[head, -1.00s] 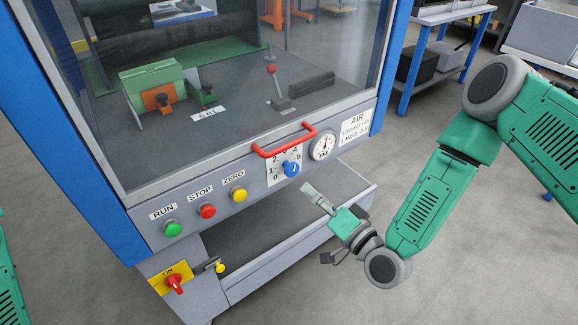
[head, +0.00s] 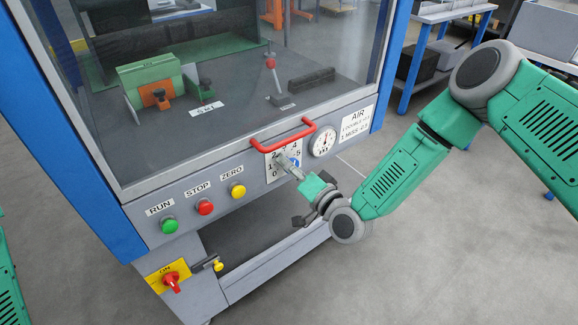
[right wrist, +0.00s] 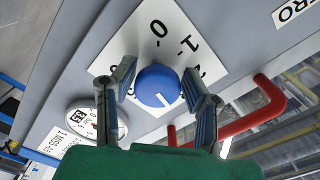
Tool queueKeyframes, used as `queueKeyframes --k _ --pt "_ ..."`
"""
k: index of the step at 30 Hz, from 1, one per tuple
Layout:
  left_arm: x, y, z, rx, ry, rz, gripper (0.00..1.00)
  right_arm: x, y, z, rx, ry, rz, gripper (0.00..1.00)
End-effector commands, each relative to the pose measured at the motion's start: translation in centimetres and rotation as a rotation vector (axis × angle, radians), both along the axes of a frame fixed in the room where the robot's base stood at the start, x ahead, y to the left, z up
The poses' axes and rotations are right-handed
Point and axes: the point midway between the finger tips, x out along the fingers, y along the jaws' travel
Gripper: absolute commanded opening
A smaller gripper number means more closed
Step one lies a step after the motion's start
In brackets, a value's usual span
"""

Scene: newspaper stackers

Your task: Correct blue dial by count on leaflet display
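The blue dial (head: 294,163) sits on a white numbered plate (head: 270,172) on the machine's front panel, partly hidden behind my right gripper in the head view. In the right wrist view the blue dial (right wrist: 158,87) shows whole, with a white mark toward its lower right; the number it points at is hidden. My right gripper (head: 285,160) is at the dial. In the right wrist view its fingers (right wrist: 160,80) stand apart on either side of the dial, with a small gap at the left finger. My left gripper is out of view.
A red handle (head: 283,138) arches just above the dial. A round gauge (head: 322,142) and an AIR sign (head: 357,123) are to its right. Green (head: 168,225), red (head: 205,207) and yellow (head: 238,191) buttons are to its left. A leaflet stack and lever stand behind glass.

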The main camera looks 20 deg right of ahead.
Motion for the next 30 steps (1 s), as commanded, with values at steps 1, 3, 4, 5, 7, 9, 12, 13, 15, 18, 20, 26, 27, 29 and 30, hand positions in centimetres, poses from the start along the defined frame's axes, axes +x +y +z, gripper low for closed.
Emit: queueKeyframes --k 1,3,4,5,7,9,12,13,15,18,20,26,27,29,30 --pt "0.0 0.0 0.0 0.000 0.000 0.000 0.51 0.0 -0.1 0.0 0.000 0.000 -0.001 0.17" --pt "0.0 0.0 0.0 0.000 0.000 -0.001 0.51 0.0 -0.1 -0.1 0.000 0.000 -0.001 0.04" --pt "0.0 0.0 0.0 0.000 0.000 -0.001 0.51 0.0 -0.1 0.0 0.000 0.001 -0.003 0.04" --pt "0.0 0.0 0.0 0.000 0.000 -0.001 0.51 0.0 -0.1 0.0 -0.001 0.000 -0.003 0.04" --pt "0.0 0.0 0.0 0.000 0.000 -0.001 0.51 0.0 -0.1 0.0 -0.003 0.000 -0.004 0.04" --pt "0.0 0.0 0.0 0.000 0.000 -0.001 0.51 0.0 -0.2 0.0 -0.009 -0.002 -0.006 0.04" --pt "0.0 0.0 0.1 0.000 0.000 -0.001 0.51 0.0 -0.2 0.0 -0.028 -0.010 -0.006 0.04" --pt "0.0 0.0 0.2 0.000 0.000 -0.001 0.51 0.0 -0.2 0.0 -0.038 -0.013 -0.006 0.04" --pt "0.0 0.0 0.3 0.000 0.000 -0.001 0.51 0.0 -0.2 0.0 -0.064 -0.023 -0.006 0.04" --pt "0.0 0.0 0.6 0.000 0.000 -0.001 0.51 0.0 -0.2 0.0 -0.118 -0.041 -0.004 0.04" --pt "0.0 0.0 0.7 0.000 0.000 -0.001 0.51 0.0 -0.3 0.1 -0.156 -0.055 -0.004 0.04" --pt "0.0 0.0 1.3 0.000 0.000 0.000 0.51 0.0 -0.3 0.1 -0.297 -0.107 -0.003 0.04" --pt "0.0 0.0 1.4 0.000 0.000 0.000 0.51 0.0 -0.3 0.1 -0.325 -0.117 -0.005 0.04" --pt "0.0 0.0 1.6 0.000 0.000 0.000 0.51 0.0 -0.3 0.1 -0.363 -0.132 -0.004 0.03" --pt "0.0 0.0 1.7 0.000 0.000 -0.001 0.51 0.0 -0.3 0.1 -0.388 -0.140 -0.003 0.03"
